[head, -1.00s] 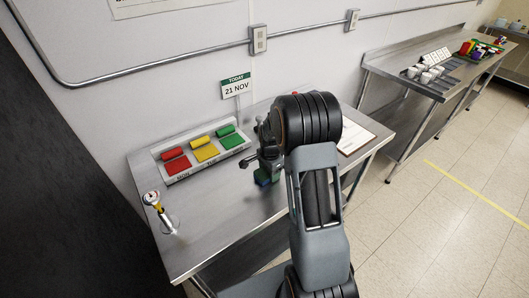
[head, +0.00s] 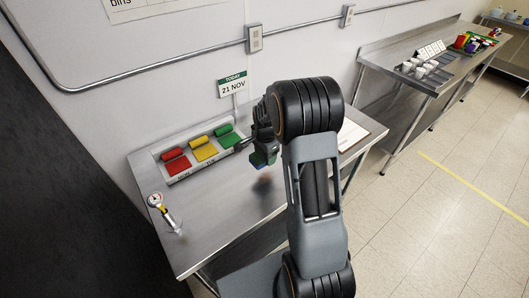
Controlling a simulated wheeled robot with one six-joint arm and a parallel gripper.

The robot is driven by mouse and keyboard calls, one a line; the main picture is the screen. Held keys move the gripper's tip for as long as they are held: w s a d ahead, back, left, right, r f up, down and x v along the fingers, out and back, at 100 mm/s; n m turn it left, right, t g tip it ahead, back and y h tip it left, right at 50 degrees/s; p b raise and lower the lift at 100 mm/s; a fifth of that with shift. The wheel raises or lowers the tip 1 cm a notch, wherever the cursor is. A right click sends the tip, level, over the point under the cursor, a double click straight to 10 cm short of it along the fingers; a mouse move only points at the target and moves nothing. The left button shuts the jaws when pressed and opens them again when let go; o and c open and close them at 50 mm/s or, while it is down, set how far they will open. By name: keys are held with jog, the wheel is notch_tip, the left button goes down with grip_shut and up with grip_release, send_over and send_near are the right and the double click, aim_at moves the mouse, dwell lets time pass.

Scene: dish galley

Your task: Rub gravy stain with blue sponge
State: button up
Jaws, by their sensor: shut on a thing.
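My gripper (head: 259,146) is shut on the blue sponge (head: 262,160), a small block with blue and green on it. It holds the sponge over the steel table (head: 222,210), apparently a little above the top. A faint orange-brown smudge, which looks like the gravy stain (head: 264,181), shows on the table just below the sponge. Its edges are blurred. My arm hides part of the gripper and the table to the right of it.
A tray (head: 186,176) with red, yellow and green pieces stands at the back left of the table. A clipboard (head: 350,136) lies at the right. The front left of the table is clear.

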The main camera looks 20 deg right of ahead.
jog(key=shift+f, duration=0.1)
dwell(0.5)
jog(key=shift+a+f+b, duration=0.1)
jog(key=shift+f+b, duration=0.05)
jog(key=shift+b, duration=0.5)
jog(key=shift+a+b, duration=0.15)
jog(key=shift+b, duration=0.3)
